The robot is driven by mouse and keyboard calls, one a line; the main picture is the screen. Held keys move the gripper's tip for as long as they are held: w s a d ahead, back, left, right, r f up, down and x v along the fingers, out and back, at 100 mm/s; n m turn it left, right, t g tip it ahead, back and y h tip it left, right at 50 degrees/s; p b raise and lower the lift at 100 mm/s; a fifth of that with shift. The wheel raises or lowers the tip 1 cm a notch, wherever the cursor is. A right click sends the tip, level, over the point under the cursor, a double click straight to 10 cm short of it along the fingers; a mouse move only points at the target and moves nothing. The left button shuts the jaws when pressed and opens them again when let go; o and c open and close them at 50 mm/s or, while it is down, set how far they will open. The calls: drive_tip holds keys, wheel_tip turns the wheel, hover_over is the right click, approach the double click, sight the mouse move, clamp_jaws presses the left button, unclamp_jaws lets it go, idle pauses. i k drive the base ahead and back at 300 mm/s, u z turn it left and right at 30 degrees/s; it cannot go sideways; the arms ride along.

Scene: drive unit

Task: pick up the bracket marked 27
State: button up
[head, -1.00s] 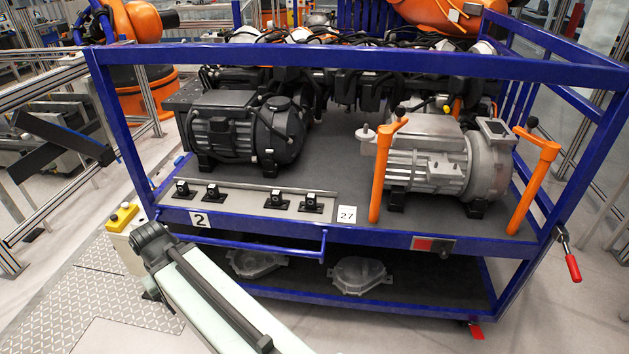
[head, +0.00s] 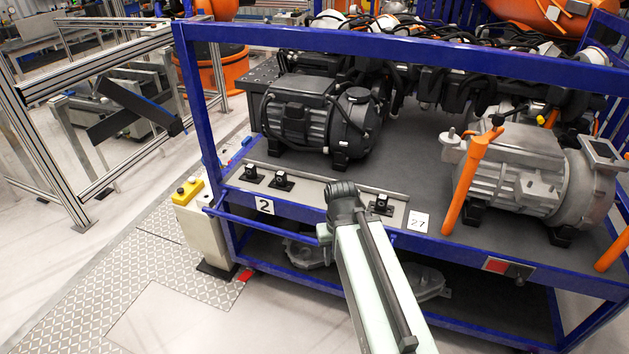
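A white card marked 27 (head: 420,222) lies at the front edge of the blue cart's upper shelf. The nearest black bracket (head: 380,204) stands upright just left of this card, on a grey strip. Two similar black brackets, one at the far left (head: 250,172) and one beside it (head: 281,180), stand near a card marked 2 (head: 264,206). My arm rises from the bottom of the picture, and its dark end joint covers the strip just left of the bracket by card 27. My gripper's fingers do not show.
The blue cart (head: 450,60) has a top rail and front handle. Castings lie below. Floor is open at left.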

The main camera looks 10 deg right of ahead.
sight(380, 206)
drive_tip(key=z, duration=0.1)
drive_tip(key=i, duration=1)
drive_tip(key=u, duration=0.1)
